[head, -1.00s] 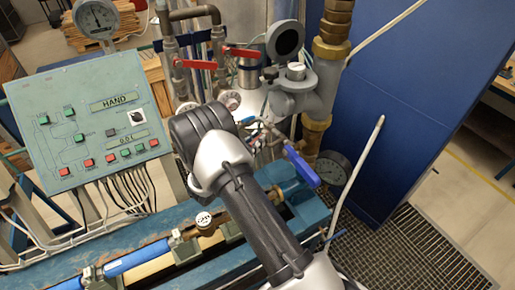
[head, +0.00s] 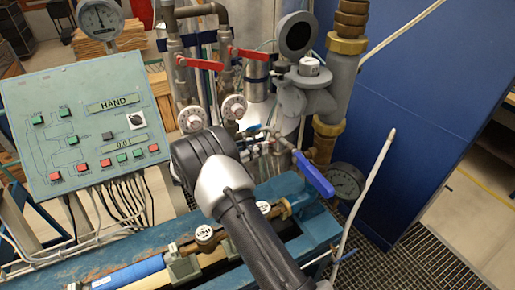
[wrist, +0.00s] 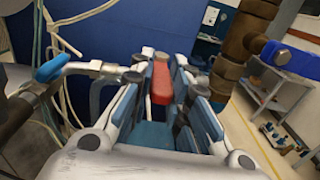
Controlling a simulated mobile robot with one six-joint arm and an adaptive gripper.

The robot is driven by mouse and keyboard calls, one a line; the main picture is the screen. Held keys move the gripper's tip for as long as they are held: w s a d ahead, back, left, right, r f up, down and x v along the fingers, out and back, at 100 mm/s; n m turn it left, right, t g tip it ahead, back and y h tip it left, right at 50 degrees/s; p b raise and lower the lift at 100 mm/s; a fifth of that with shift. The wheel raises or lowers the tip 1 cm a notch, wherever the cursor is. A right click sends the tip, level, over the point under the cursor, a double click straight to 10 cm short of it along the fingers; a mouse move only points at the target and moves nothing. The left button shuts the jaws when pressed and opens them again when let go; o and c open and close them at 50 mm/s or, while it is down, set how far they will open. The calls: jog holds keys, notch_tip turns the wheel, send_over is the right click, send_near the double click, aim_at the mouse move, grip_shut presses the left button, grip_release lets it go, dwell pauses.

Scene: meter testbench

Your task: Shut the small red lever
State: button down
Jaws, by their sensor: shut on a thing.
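In the wrist view, a small red lever (wrist: 161,84) lies between the two fingers of my gripper (wrist: 163,72). The lever points along the fingers, and the gripper is shut on it. The pipe or valve under the lever is hidden, so I cannot tell how far it is turned. In the head view, my wrist and forearm hide the gripper and the small lever.
Two larger red levers (head: 199,63) (head: 249,54) sit on pipes above my arm. A blue lever (head: 315,175) and a gauge (head: 344,181) are to the right. A small blue handle (wrist: 52,67) is left of my gripper. A control panel (head: 85,125) stands left.

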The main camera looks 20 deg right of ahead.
jog(key=c, duration=1.5)
grip_release()
jog(key=a, duration=1.2)
jog(key=shift+s, duration=0.1)
jog(key=shift+r, duration=0.1)
